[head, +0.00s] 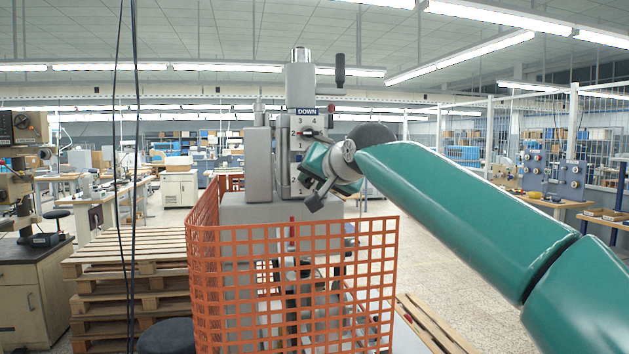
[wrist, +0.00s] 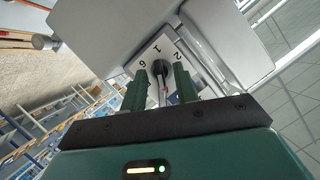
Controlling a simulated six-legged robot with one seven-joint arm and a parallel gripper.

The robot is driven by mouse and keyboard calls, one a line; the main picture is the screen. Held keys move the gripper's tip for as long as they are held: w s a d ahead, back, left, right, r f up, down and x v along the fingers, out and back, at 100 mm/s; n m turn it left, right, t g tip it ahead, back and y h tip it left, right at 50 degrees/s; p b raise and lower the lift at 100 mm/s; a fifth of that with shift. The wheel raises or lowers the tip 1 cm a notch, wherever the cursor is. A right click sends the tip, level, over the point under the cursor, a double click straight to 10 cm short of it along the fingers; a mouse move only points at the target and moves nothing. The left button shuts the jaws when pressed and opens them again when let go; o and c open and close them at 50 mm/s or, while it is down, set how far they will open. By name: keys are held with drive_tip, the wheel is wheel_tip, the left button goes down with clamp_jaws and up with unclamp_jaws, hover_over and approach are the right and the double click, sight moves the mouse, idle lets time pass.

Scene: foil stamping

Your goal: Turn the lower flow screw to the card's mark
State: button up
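The lower flow screw (wrist: 160,68) is a dark round knob on a white plate (wrist: 148,52) with the numbers 6, 1 and 2 in the wrist view. My gripper (wrist: 160,76) has its two green fingers on either side of the screw, with narrow gaps showing. It looks open around the screw, not clamped. In the head view my gripper (head: 308,168) is at the front of the grey machine column (head: 259,165) and hides most of the lower dial. An upper dial plate (head: 308,121) with numbers sits under a "DOWN" label (head: 308,111). I cannot make out the card's mark.
An orange mesh guard (head: 290,285) stands around the machine's front and left, below my arm. Wooden pallets (head: 125,265) are stacked at left. Two dark cables (head: 134,160) hang at left. The floor at right (head: 440,265) is mostly clear.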

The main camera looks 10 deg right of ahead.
drive_tip(key=shift+w, duration=0.1)
drive_tip(key=shift+c, duration=0.4)
clamp_jaws()
drive_tip(key=shift+a+h, duration=0.1)
drive_tip(key=shift+h, duration=0.2)
drive_tip(key=n+h, duration=0.1)
drive_tip(key=n, duration=0.1)
drive_tip(key=shift+a+n, duration=0.15)
drive_tip(key=shift+n, duration=0.25)
drive_tip(key=n+h, duration=0.2)
drive_tip(key=n, duration=0.1)
drive_tip(key=shift+a+h, duration=0.1)
drive_tip(key=shift+h, duration=0.3)
drive_tip(key=n+h, duration=0.1)
drive_tip(key=n, duration=0.1)
drive_tip(key=n+h, duration=0.1)
drive_tip(key=shift+a+f+n, duration=0.15)
drive_tip(key=shift+n, duration=0.25)
drive_tip(key=n+t+h, duration=0.1)
drive_tip(key=n+h, duration=0.1)
drive_tip(key=n, duration=0.2)
drive_tip(key=shift+f+h, duration=0.15)
drive_tip(key=shift+h, duration=0.25)
drive_tip(key=shift+n+t, duration=0.3)
drive_tip(key=shift+n, duration=0.1)
